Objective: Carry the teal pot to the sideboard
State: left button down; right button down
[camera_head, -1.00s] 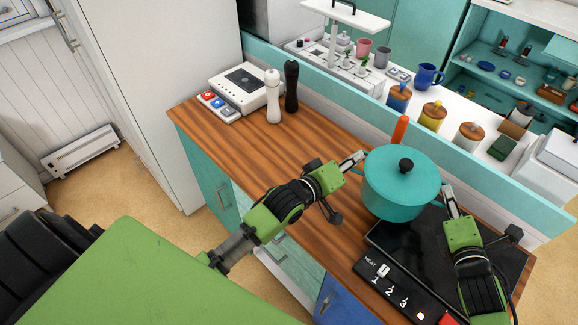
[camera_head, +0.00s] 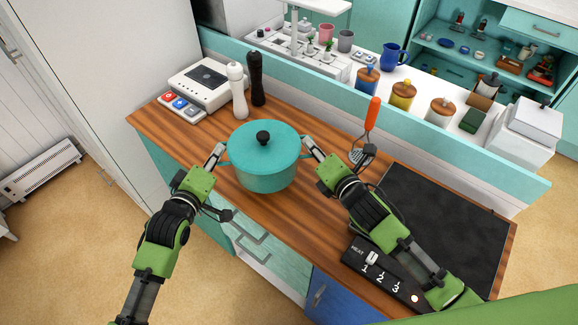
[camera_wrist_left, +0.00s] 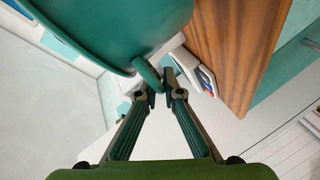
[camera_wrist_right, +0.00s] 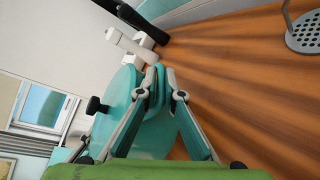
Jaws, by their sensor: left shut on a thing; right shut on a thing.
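The teal pot (camera_head: 265,168) has its lid on, with a black knob, and is over the wooden counter left of the black hob. It looks level; I cannot tell whether its base touches the wood. My left gripper (camera_head: 219,152) is shut on the pot's left handle, which shows between the fingers in the left wrist view (camera_wrist_left: 148,76). No sideboard can be told for certain in these views.
A white and a black mill (camera_head: 256,80) stand behind the pot, near a white device (camera_head: 207,84). An orange-handled skimmer (camera_head: 371,118) is right of my right gripper. The black hob (camera_head: 445,225) is empty. A raised teal ledge (camera_head: 330,108) runs behind the counter.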

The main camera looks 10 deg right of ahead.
pick_arm(q)
jog(key=shift+a, duration=0.15)
pick_arm(e)
jog(key=shift+w+a, duration=0.1)
jog(key=shift+a, duration=0.2)
pick_arm(q)
jog(key=shift+f, duration=0.15)
pick_arm(e)
jog(key=shift+f, duration=0.15)
